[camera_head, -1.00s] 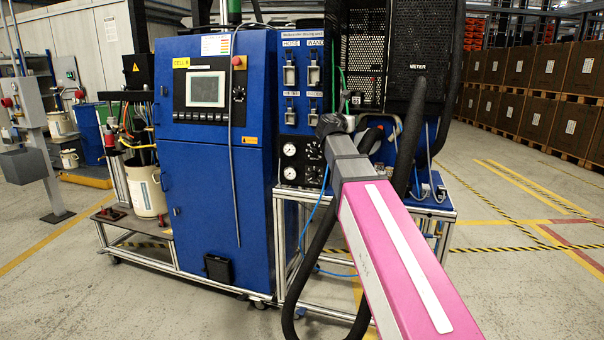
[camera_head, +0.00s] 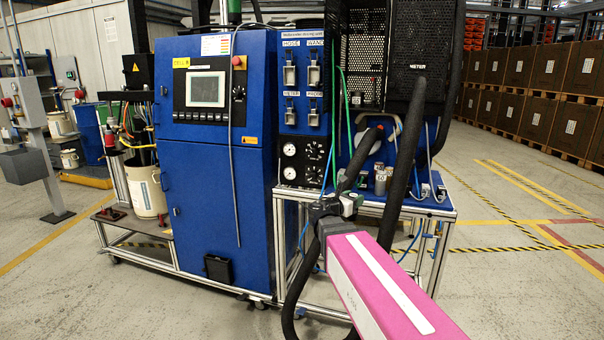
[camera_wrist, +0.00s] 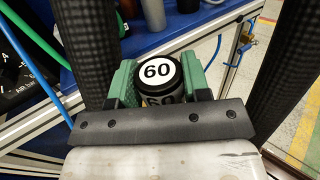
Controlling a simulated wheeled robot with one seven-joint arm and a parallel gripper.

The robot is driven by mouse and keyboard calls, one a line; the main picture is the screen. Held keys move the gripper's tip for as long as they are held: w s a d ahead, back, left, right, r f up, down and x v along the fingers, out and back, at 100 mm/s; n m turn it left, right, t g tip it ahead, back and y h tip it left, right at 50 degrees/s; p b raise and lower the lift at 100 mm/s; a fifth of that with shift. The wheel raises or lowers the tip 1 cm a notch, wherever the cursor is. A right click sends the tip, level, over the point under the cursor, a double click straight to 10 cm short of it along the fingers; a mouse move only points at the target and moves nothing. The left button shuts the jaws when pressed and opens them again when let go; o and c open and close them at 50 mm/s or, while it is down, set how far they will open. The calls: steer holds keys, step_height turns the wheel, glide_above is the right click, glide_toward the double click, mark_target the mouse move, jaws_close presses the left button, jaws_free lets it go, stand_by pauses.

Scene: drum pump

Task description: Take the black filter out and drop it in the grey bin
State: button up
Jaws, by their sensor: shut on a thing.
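The black filter (camera_wrist: 160,72) has a round white label reading 60 on its top. My gripper (camera_wrist: 162,84) is shut on it, with a green pad on each side of it in the wrist view. In the head view my gripper (camera_head: 346,206) is in front of the blue machine's right part, at the height of its work shelf. The filter is mostly hidden by the gripper there. I cannot make out a grey bin for certain in either view.
The blue machine (camera_head: 215,205) fills the middle. Several small cylinders (camera_head: 381,182) stand on its shelf, and a grey one also shows in the wrist view (camera_wrist: 153,15). Thick black hoses (camera_head: 398,165) hang close by my gripper. Open floor (camera_head: 510,275) lies to the right.

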steer(key=s+f+g, duration=0.1)
steer(key=s+f, duration=0.6)
steer(key=f, duration=0.1)
steer(key=shift+s+d+m+h, duration=0.3)
steer(key=shift+s+m+h, duration=0.05)
steer(key=shift+m+h, duration=0.05)
